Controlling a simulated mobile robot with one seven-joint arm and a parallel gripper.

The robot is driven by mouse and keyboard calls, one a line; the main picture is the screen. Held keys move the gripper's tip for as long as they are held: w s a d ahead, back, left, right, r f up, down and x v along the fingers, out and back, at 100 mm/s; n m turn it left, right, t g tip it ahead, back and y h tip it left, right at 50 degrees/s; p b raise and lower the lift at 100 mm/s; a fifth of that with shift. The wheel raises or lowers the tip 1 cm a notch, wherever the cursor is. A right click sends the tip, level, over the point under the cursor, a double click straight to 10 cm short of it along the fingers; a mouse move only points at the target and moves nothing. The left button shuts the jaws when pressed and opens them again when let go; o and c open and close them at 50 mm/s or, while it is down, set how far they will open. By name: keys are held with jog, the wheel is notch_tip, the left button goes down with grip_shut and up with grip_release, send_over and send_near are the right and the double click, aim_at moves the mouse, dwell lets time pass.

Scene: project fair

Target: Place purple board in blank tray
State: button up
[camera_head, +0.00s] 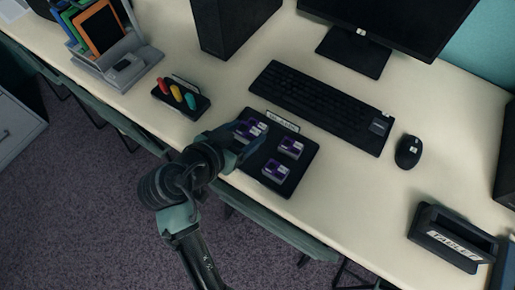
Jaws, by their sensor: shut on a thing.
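Small purple boards with pale parts sit at the black tray (303,172) near the front edge of the desk. One purple board (291,148) lies at the tray's right, and another purple board (276,171) lies nearer the front. At the tray's back left corner, my gripper (243,141) is shut on a purple board (250,129). My wrist and fingers partly hide this spot, and I cannot tell whether the held board touches the tray. A small label (283,119) stands at the tray's back edge; its text is too small to read.
A keyboard (318,105) lies just behind the tray, with a mouse (409,151) to its right. A small black holder (197,109) with coloured items is left of my gripper. Desk between tray and stand is clear.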

notch_tip(320, 180, down, 8)
jog(key=shift+f+b, duration=0.2)
jog(key=shift+b, duration=0.4)
jog(key=shift+f, duration=0.1)
jog(key=o, duration=1.3)
jog(key=shift+o, duration=0.2)
